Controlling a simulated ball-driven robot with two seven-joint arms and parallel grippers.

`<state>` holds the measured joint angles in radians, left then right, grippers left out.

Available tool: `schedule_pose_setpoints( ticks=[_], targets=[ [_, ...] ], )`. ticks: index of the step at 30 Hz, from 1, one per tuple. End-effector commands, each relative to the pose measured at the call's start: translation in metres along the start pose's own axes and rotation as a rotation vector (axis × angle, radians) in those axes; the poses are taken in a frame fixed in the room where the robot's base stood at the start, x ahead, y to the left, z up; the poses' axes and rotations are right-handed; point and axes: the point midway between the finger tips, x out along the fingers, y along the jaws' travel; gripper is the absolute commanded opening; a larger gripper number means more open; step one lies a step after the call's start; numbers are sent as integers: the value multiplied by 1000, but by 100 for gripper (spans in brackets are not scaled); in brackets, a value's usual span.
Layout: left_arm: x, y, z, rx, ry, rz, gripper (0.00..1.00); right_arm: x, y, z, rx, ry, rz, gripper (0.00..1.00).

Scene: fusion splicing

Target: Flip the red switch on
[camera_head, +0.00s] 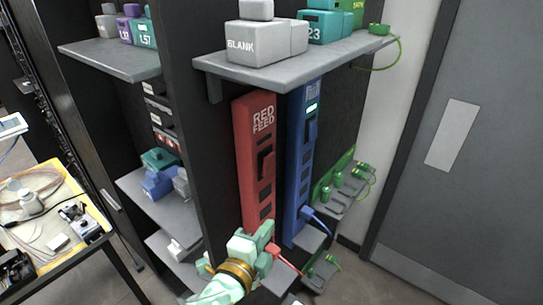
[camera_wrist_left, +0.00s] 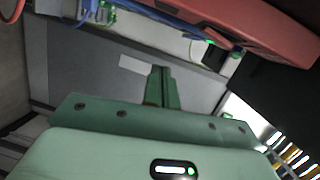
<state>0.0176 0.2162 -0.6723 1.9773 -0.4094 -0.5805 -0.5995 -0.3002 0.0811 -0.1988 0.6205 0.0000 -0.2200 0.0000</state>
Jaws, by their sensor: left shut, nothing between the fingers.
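The red power strip (camera_head: 257,185), labelled RED FEED, stands upright under the shelf. My left gripper (camera_head: 265,233) is shut and empty, in front of the strip's lower end and below the switch. Whether it touches the strip I cannot tell. In the left wrist view its closed fingers (camera_wrist_left: 158,86) show at the middle, and the red strip (camera_wrist_left: 245,22) runs across the top right. The switch does not show clearly there. My right gripper is not in view.
A blue strip (camera_head: 296,170) with a lit green light stands just right of the red one. A grey shelf (camera_head: 290,71) with labelled blocks juts out above. A red plug and cable (camera_head: 281,254) are beside my gripper. A grey door (camera_head: 455,170) is at right.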

Motion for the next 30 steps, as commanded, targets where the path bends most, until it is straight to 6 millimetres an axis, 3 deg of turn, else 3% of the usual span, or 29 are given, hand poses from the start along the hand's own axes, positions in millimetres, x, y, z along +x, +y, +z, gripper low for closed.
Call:
schedule_pose_setpoints(
  ticks=[1, 3, 7, 20, 26, 30],
  targets=[
    [-6, -26, -8, 55, 7, -42, 0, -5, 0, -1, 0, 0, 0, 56],
    [-14, -50, -14, 132, 5, -87, 0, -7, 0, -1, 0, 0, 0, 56],
    [-22, -72, -19, 238, -11, -131, 0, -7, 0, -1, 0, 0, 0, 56],
    [-21, -77, -19, 265, -18, -139, 0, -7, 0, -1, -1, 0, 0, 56],
    [3, -82, -19, 264, -18, -140, 0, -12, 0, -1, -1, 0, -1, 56],
    [33, -87, -19, 263, -18, -140, 0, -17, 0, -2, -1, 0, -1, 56]
  ],
)
